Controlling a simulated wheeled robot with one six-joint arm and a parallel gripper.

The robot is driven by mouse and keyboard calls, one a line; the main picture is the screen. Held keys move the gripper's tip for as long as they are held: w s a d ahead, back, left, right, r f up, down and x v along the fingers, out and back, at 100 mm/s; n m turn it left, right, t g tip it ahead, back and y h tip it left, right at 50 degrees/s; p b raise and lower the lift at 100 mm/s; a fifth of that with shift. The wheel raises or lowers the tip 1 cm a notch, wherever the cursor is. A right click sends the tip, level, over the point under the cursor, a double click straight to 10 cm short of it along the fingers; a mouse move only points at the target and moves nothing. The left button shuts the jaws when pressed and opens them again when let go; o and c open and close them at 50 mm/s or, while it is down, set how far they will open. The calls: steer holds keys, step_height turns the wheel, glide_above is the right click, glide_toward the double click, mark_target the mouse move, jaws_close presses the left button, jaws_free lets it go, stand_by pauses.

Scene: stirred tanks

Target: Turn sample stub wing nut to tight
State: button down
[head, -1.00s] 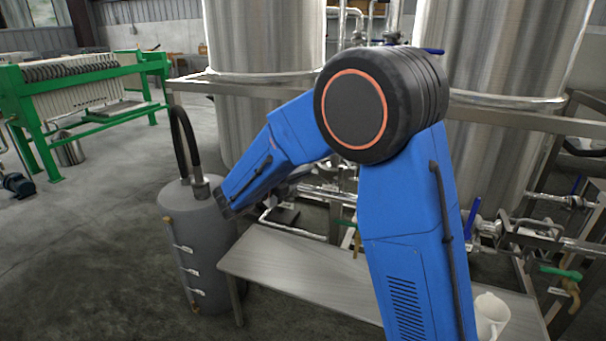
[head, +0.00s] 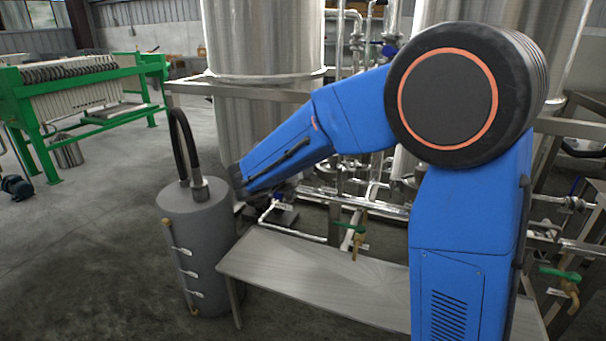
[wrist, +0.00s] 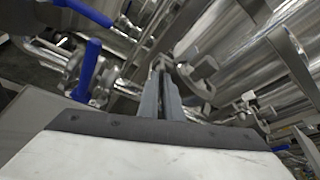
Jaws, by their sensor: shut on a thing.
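My gripper (wrist: 168,92) shows in the wrist view as two narrow grey fingers close together, pointing away from the camera into steel pipework. They are shut on a small part at their tips, at the place of the sample stub wing nut. The nut is mostly hidden between the fingers, and I cannot tell its angle. A curved steel clamp-like piece (wrist: 198,74) is just right of the fingertips. In the head view my blue arm reaches left and down to the pipework below the tanks. The gripper cannot be made out there.
Blue valve handles (wrist: 86,70) stand left of my fingers. A steel bench (head: 310,275) lies in front of the pipework. A grey cylinder with a black hose (head: 195,240) stands at its left end. Steel tanks (head: 265,40) rise behind.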

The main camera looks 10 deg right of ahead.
steer(key=m+y, duration=0.1)
steer(key=m+t, duration=0.1)
steer(key=m, duration=0.1)
steer(key=shift+s+d+y, duration=0.1)
steer(key=shift+d+y, duration=0.1)
steer(key=shift+y, duration=0.2)
steer(key=shift+m, duration=0.3)
steer(key=c, duration=1.9)
jaws_free()
steer(key=shift+c, duration=0.2)
